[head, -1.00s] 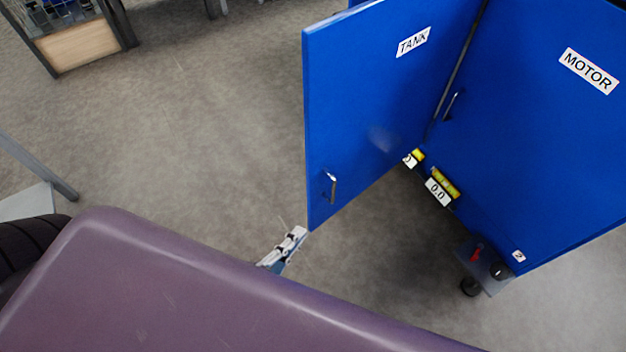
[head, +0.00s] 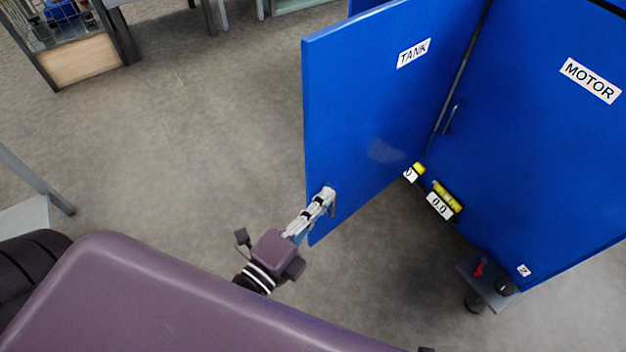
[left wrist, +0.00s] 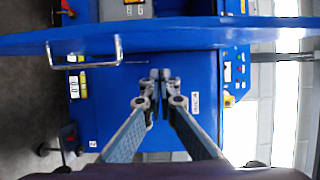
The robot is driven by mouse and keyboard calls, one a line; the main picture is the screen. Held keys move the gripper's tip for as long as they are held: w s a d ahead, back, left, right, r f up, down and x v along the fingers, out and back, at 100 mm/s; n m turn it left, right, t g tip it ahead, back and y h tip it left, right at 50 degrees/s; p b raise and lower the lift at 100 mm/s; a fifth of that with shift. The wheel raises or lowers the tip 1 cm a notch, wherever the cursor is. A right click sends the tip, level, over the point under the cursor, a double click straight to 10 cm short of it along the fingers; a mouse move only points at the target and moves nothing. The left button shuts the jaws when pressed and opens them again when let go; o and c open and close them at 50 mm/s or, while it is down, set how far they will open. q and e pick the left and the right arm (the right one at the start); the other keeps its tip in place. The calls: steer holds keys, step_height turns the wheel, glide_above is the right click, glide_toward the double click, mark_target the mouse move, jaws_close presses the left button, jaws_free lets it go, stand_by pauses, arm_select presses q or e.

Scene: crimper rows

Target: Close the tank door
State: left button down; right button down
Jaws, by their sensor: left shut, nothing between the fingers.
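The tank door (head: 375,110) is a blue panel with a white TANK label (head: 414,53). It stands swung open, at an angle to the blue MOTOR panel (head: 550,130). I cannot tell whether the fingers touch the door. My right gripper is not in view.
Open grey floor (head: 200,130) lies left of the door. A wood-fronted rack (head: 77,62) stands at the upper left.

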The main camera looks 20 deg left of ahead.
mark_target(312, 183)
arm_select(q)
steer(key=shift+w+a, duration=1.6)
steer(key=shift+a, duration=0.1)
